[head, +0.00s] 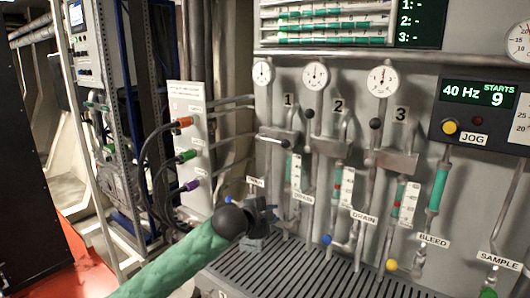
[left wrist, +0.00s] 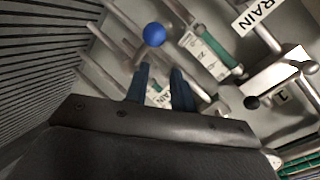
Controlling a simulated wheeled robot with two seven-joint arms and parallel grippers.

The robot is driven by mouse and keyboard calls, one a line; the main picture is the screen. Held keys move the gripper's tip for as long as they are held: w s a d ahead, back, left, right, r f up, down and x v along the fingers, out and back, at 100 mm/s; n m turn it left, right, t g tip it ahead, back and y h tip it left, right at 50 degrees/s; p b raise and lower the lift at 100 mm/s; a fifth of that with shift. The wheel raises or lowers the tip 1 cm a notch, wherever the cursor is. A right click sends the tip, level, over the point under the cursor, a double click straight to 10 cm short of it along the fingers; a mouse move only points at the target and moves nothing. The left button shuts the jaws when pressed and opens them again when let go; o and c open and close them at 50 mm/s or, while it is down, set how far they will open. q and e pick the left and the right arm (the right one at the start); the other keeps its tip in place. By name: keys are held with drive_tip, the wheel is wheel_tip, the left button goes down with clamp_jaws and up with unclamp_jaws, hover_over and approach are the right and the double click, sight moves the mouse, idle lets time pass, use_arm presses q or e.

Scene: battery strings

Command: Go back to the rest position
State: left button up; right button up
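My left gripper (head: 268,212), at the end of a green-sleeved arm, is in front of the lower left of the valve panel, above the slatted grate. In the left wrist view its two dark blue fingers (left wrist: 161,72) stand apart with nothing between them. A blue ball knob (head: 327,240) on a valve lever by a DRAIN label is right of the gripper in the head view. A blue ball (left wrist: 154,34) shows beyond the fingertips in the left wrist view, apart from them. My right gripper is in neither view.
The grey panel carries pipes, several gauges (head: 315,75), black-knobbed levers and a yellow knob (head: 391,265). A control box (head: 480,112) reads 40 Hz, STARTS 9. The slatted grate (head: 310,275) lies below. Left stand a white connector plate (head: 190,150) with cables and a rack.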

use_arm(q)
drive_tip(key=s+a+f+n+g+y, duration=0.15)
drive_tip(key=s+a+f+n, duration=0.35)
drive_tip(key=s+f, duration=0.6)
drive_tip(key=s+a+f+n+g+y, duration=0.1)
drive_tip(key=s+a+f+n+y, duration=0.3)
drive_tip(key=s+f, duration=0.65)
drive_tip(key=s+a+f+n+g+y, duration=0.1)
drive_tip(key=s+a+f+n+g, duration=0.15)
drive_tip(key=s+a+f, duration=0.4)
drive_tip(key=s+a+f+n+g+y, duration=0.1)
drive_tip(key=s+a+n, duration=0.25)
drive_tip(key=s, duration=0.65)
drive_tip(key=s+a+f+n+g+y, duration=0.1)
drive_tip(key=s+a+f+n+g, duration=0.25)
drive_tip(key=s, duration=0.55)
drive_tip(key=s+d+f, duration=0.1)
drive_tip(key=d+f, duration=0.1)
drive_tip(key=f, duration=1.3)
drive_tip(key=s+d+f+h, duration=0.1)
drive_tip(key=d+f, duration=0.1)
drive_tip(key=f, duration=1.3)
drive_tip(key=shift+s, duration=0.2)
